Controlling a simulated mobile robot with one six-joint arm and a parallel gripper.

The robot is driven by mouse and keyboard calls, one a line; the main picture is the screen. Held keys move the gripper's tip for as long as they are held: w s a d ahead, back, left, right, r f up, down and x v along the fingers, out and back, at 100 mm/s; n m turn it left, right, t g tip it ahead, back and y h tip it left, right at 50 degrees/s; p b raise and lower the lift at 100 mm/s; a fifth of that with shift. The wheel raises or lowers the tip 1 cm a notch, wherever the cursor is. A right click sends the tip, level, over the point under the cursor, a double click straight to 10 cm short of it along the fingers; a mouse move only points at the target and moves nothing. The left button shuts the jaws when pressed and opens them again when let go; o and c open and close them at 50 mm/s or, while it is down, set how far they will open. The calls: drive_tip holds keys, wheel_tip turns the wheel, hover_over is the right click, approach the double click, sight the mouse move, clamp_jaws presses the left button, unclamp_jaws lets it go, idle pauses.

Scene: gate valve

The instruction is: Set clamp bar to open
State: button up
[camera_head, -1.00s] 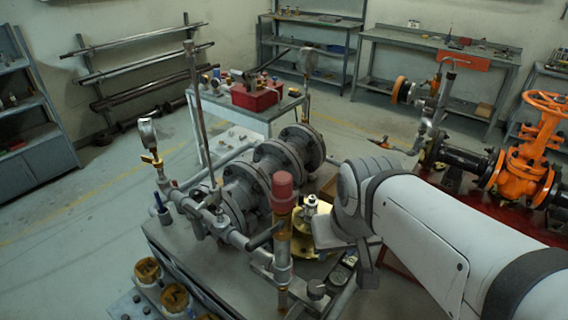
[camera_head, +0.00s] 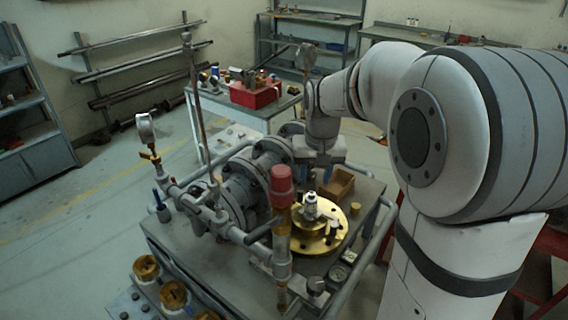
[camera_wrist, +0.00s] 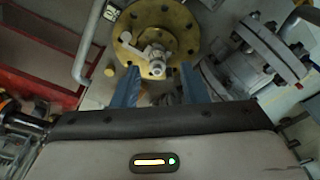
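My gripper (camera_head: 320,168) hangs over the bench on the far side of the brass flange. Its two blue fingers (camera_wrist: 160,72) are apart with nothing held between them in the wrist view. The brass flange (camera_head: 334,238) lies on the bench with a silver fitting (camera_head: 310,207) standing at its centre. In the wrist view the flange (camera_wrist: 178,22) and the fitting (camera_wrist: 154,56) lie beyond the fingertips. I cannot tell for sure which part is the clamp bar. A red-capped upright post (camera_head: 282,215) stands in front of the flange, clear of my gripper.
Grey flanged pipework (camera_head: 245,185) fills the left of the bench. A tall thin rod (camera_head: 197,110) and a gauge (camera_head: 145,128) rise there. A small open brown box (camera_head: 338,184) sits behind the flange. A cart with a red bin (camera_head: 254,95) stands behind.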

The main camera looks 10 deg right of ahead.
drive_tip(key=m+g, duration=0.1)
hover_over(300, 190)
drive_tip(key=f, duration=1.1)
drive_tip(key=shift+s+b, duration=0.2)
drive_tip(key=shift+b, duration=0.15)
drive_tip(key=shift+w+f, duration=0.15)
drive_tip(key=shift+f, duration=0.1)
wheel_tip(300, 190, down, 8)
drive_tip(key=shift+r+p, duration=0.2)
drive_tip(key=shift+p, duration=0.45)
drive_tip(key=shift+c, duration=0.3)
clamp_jaws()
